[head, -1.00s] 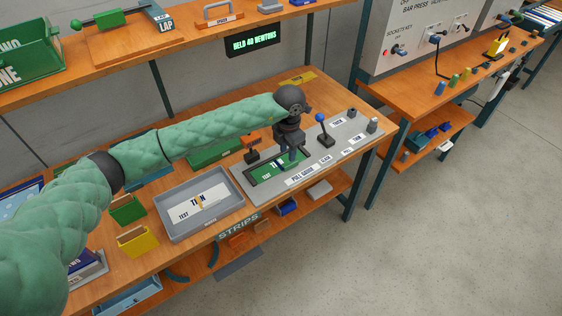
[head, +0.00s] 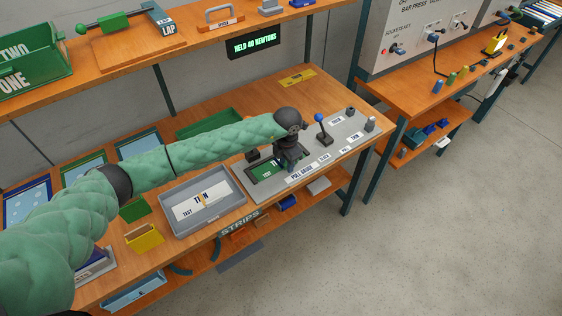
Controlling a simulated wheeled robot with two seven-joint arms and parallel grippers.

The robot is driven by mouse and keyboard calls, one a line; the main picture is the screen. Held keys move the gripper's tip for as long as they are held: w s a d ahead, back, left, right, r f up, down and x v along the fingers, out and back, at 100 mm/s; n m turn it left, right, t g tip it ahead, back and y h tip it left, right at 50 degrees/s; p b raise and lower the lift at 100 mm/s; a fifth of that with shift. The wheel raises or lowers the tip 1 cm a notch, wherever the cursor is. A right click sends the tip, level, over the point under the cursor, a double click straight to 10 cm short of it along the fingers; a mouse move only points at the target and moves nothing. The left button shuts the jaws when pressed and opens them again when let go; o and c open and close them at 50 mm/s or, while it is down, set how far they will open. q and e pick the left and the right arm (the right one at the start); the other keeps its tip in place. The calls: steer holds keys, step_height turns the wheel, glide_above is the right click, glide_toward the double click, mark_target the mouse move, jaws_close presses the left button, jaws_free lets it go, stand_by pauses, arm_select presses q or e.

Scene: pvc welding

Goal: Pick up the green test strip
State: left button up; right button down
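My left gripper (head: 286,165) points down over the grey pull gauge plate (head: 253,194), at a dark-framed recess with a green panel (head: 265,172) carrying white letters. The fingertips are small and dark, and I cannot tell whether they are open or hold anything. I cannot make out a separate green test strip; the gripper hides part of the green area. A grey tray (head: 178,229) left of the plate holds a white card marked TEST (head: 190,209) with a small yellowish piece on it. My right gripper is not in view.
A blue-knobbed lever (head: 320,120) stands just right of the gripper. A yellow box (head: 145,237) and a green box (head: 134,209) sit left of the tray, the green one partly behind my arm. A display (head: 253,43) reads HELD 40 NEWTONS.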

arm_select(q)
steer(key=shift+f, duration=0.1)
steer(key=c, duration=0.7)
jaws_close()
